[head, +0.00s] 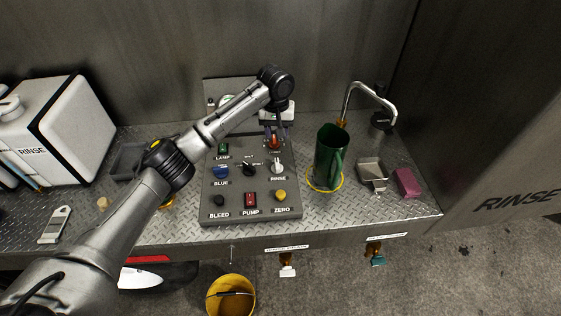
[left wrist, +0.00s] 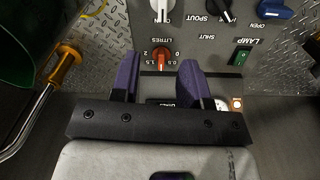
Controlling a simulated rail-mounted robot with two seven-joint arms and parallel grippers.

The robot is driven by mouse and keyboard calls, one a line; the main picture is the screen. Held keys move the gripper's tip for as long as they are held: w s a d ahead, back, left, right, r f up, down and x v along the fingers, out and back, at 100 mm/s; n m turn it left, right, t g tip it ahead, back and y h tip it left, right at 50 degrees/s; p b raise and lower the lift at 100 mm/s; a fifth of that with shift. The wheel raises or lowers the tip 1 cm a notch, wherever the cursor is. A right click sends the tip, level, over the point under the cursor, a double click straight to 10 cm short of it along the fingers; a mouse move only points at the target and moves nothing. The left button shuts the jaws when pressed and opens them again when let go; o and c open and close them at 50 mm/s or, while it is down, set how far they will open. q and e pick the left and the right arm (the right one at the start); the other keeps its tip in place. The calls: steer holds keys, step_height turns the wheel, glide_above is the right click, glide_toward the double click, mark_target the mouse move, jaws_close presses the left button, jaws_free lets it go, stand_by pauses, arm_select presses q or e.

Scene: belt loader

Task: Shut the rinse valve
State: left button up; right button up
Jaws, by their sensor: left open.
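The rinse valve is a white knob (head: 278,166) above the RINSE label on the grey control panel (head: 236,212). It also shows in the left wrist view (left wrist: 162,9), cut off by the top edge. My left gripper (head: 276,133) is over the back right of the panel, behind the rinse knob. In the left wrist view my left gripper (left wrist: 159,61) is open and empty. The red LITRES dial (left wrist: 160,60) shows between its purple fingers; I cannot tell how high they are above it. My right gripper is not in view.
The panel also holds a blue lever (head: 221,172), a black selector (head: 250,169), a red PUMP switch (head: 250,199) and a yellow ZERO button (head: 280,195). A green jug (head: 326,150) stands right of the panel, near a bent spout (head: 370,91). A yellow bucket (head: 231,300) is below the bench.

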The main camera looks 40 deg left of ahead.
mark_target(277, 161)
arm_select(q)
step_height(277, 161, down, 14)
steer(key=shift+s+r+n+b, duration=0.1)
steer(key=shift+s+n+b, duration=0.05)
steer(key=shift+n+b, duration=0.8)
steer(key=shift+c, duration=0.3)
jaws_close()
